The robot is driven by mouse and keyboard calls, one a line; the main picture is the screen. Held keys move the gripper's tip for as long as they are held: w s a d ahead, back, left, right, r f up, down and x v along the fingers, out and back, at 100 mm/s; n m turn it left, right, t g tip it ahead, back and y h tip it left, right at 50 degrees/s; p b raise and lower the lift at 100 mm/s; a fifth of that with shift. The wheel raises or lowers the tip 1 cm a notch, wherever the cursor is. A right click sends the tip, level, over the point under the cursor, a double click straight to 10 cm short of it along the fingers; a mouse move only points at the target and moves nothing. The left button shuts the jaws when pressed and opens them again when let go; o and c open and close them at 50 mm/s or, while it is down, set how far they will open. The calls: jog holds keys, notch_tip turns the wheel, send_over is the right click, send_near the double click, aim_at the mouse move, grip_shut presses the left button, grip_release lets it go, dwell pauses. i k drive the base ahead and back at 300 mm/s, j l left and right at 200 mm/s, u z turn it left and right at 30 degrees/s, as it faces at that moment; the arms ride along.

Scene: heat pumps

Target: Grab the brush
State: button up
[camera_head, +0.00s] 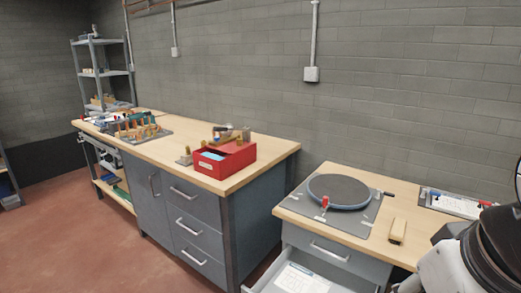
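Part of my arm, white and black, fills the lower right corner and hides the bench's right end. My gripper is not in view.
The turntable (341,190) sits on a grey plate with a red-handled part in front. A tray of parts (453,203) lies at the right. An open drawer (300,279) juts out below. The taller bench (265,152) holds a red box (225,160).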

aim_at(398, 229)
jog(key=z, duration=0.6)
jog(key=i+j+z, duration=0.2)
jog(key=i+j, duration=0.15)
jog(key=i+j+z, duration=0.2)
jog(key=j, duration=0.3)
jog(key=i+j+z, duration=0.2)
jog(key=i+j, duration=0.15)
jog(key=j, duration=0.15)
